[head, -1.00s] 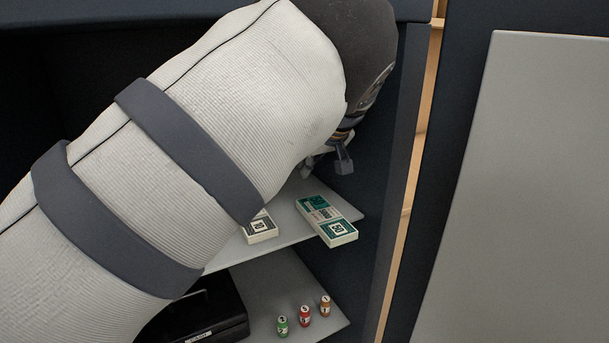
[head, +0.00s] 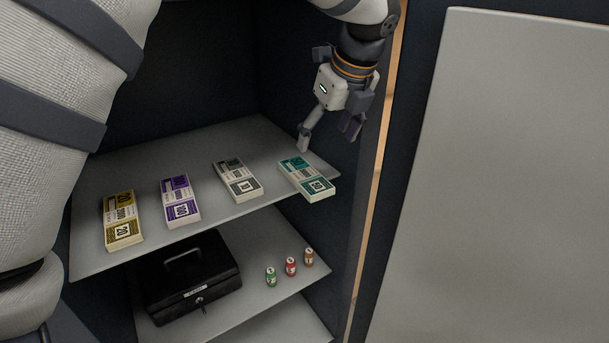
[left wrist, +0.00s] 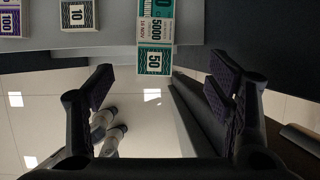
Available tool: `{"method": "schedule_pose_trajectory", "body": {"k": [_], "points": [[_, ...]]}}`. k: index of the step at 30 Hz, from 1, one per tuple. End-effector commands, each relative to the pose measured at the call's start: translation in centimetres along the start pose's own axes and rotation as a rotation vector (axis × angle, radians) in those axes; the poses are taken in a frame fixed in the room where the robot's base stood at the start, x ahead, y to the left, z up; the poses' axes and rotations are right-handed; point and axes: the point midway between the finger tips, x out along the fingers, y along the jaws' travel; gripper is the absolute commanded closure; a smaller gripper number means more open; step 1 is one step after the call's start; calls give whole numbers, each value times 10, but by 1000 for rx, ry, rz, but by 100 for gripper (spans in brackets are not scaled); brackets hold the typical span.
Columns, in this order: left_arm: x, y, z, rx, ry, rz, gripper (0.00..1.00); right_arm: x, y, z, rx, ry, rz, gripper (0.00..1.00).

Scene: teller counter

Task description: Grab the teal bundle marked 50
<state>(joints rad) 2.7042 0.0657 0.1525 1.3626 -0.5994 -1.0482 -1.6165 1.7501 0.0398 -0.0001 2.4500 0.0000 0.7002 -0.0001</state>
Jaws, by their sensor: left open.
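The teal bundle marked 50 (head: 307,179) lies flat on the upper shelf (head: 237,136), at its right end with its labelled end at the front edge. It also shows at the top middle of the left wrist view (left wrist: 155,60). My left gripper (head: 328,140) is open and empty, above and behind the bundle near the right wall. In the left wrist view the bundle lies ahead between the two spread fingers (left wrist: 162,88), apart from them. My right gripper is not in view.
A grey bundle marked 10 (head: 238,180) lies left of the teal one, then a purple bundle (head: 181,201) and a yellow bundle (head: 123,221). The cabinet's right wall is close to my gripper.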

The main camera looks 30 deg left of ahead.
Motion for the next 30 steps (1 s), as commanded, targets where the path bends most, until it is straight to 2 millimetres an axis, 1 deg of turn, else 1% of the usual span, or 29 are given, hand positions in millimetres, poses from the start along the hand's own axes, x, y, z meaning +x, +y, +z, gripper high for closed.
{"method": "schedule_pose_trajectory", "body": {"k": [2,6,9,14,17,20,23,28,29,30], "points": [[7,0,-2,49,4,2,27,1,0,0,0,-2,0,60],[41,1,-3,56,6,7,27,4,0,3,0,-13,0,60],[60,1,-2,55,5,5,27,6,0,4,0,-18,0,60],[79,3,0,51,5,3,27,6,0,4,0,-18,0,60],[98,9,3,50,5,3,27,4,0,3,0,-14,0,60],[116,8,3,52,4,3,27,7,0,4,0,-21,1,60],[122,8,3,51,2,0,27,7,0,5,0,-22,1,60],[121,8,4,50,2,-1,27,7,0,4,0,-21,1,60],[121,8,4,50,2,-1,31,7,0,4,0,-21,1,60],[121,8,4,50,2,-1,40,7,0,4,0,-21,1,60]]}}
